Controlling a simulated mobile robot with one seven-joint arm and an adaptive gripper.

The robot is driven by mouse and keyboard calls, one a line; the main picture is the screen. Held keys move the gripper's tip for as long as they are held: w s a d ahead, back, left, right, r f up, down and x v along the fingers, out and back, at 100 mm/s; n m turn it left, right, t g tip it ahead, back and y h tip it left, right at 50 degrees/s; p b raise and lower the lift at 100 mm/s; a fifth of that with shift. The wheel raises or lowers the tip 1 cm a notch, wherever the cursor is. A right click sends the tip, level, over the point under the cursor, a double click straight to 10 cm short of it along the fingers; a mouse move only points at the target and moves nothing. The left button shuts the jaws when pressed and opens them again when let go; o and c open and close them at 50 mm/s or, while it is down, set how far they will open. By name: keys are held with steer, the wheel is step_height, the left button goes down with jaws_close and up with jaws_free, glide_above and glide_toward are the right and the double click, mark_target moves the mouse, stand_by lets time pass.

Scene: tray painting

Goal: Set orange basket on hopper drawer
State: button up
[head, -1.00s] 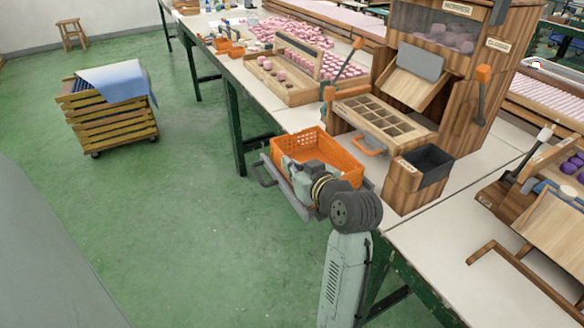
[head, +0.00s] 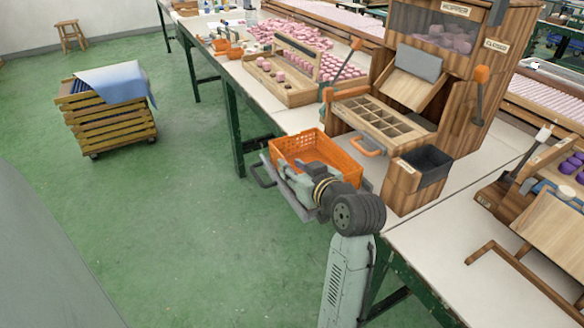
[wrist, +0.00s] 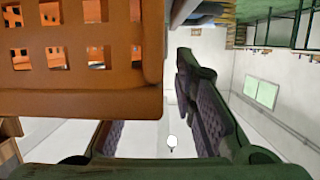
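The orange basket (head: 300,146) is an open crate with perforated walls. In the wrist view the basket's perforated wall (wrist: 75,95) fills the upper left. Whether a finger touches the basket cannot be told.
The wooden hopper (head: 440,50) stands behind, with a compartment tray (head: 385,118) and orange handle below it. A wooden box with a dark bin (head: 428,163) stands right of the basket. A slatted cart (head: 110,125) stands on open green floor at left.

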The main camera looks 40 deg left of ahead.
steer(key=p+v, duration=0.1)
steer(key=v, duration=1)
steer(key=shift+p, duration=0.4)
